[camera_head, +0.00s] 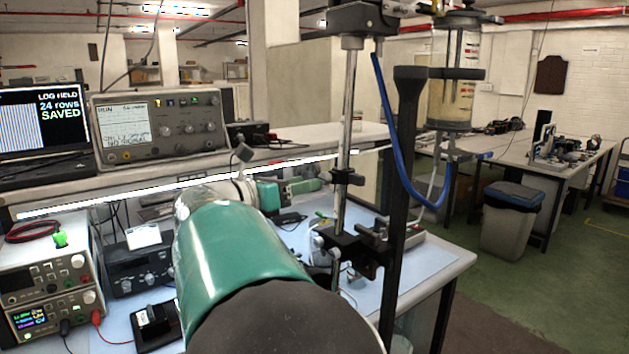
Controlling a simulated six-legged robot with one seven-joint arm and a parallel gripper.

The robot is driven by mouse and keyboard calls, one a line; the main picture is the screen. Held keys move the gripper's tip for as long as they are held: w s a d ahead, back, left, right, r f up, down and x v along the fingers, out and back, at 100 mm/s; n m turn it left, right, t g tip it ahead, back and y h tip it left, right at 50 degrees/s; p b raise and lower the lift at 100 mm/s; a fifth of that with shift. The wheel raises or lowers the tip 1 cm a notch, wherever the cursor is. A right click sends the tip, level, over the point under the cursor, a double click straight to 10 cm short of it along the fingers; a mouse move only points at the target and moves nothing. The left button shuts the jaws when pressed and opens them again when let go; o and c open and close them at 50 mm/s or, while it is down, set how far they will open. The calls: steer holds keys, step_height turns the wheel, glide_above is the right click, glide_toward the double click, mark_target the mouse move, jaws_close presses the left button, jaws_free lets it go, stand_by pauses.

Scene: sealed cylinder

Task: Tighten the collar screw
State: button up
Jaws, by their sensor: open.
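A clear sealed cylinder (451,100) with a scale and pale contents stands upright at the upper right, held by a black bracket on a dark post (405,190). A metal rod (348,110) stands left of it and carries a small black collar (347,177). A screw on the collar is too small to make out. My teal arm fills the lower middle and hides part of the bench. Its green end, my gripper (322,184), shows small beyond it, open, just left of the collar. Whether it touches the collar cannot be told.
A blue hose (397,150) loops beside the post. An oscilloscope (160,125), a screen reading "24 rows SAVED" (45,120) and power supplies (45,275) crowd the left. A grey bin (508,225) stands on the open green floor at right.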

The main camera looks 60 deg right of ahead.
mark_target(325, 178)
steer(key=shift+x, duration=2.3)
steer(key=shift+w, duration=0.1)
steer(key=c, duration=1)
